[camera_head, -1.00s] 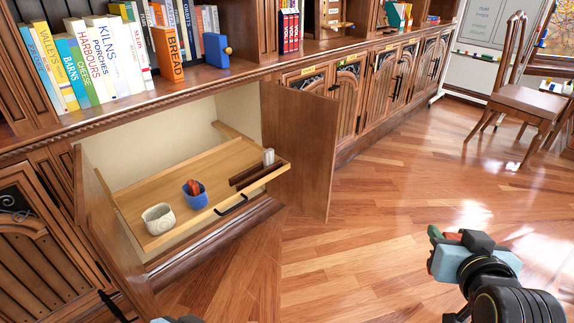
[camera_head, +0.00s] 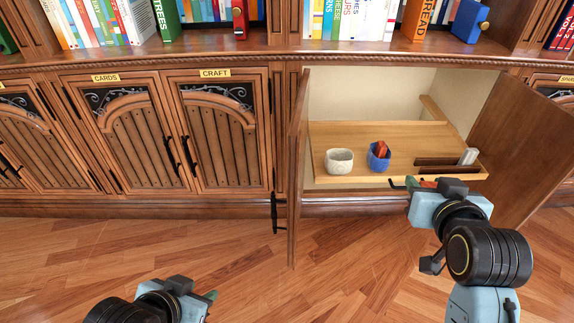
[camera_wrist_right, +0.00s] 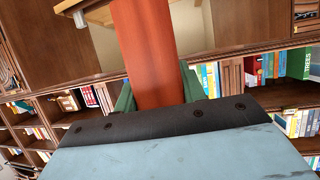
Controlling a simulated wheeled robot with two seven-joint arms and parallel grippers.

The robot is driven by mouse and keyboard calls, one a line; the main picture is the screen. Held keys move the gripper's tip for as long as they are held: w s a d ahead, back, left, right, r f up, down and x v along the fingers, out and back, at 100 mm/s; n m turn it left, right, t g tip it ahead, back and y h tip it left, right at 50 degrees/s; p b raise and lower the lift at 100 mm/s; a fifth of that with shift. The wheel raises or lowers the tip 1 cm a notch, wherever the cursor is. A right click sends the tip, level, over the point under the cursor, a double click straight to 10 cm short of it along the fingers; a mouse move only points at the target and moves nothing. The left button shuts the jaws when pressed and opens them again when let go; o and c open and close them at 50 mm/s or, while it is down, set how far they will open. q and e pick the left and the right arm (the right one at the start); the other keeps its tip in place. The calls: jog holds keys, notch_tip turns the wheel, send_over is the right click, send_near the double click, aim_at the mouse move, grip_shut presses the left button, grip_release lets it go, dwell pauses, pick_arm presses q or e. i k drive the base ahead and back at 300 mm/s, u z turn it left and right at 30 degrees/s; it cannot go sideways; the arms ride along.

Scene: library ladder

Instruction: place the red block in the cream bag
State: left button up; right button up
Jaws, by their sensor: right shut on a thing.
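The red block (camera_wrist_right: 143,50) is between the green fingers of my right gripper (camera_wrist_right: 150,92), which is shut on it. In the head view my right gripper (camera_head: 420,184) is just in front of the pull-out tray's right part, and only a bit of red shows there. The cream bag (camera_head: 339,163) stands upright at the front left of the tray (camera_head: 435,140), left of and apart from my right gripper. My left gripper (camera_head: 208,297) is low over the floor, empty as far as I see; its opening is hidden.
A blue bag (camera_head: 374,163) with a red thing (camera_head: 381,149) in it stands right of the cream bag. A dark divider (camera_head: 440,163) and a pale piece (camera_head: 468,156) are at the tray's right. Open doors stand left (camera_head: 297,170) and right (camera_head: 525,140). The floor is clear.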

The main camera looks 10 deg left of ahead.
aim_at(338, 167)
jog(key=u, duration=0.4)
jog(key=i, duration=1)
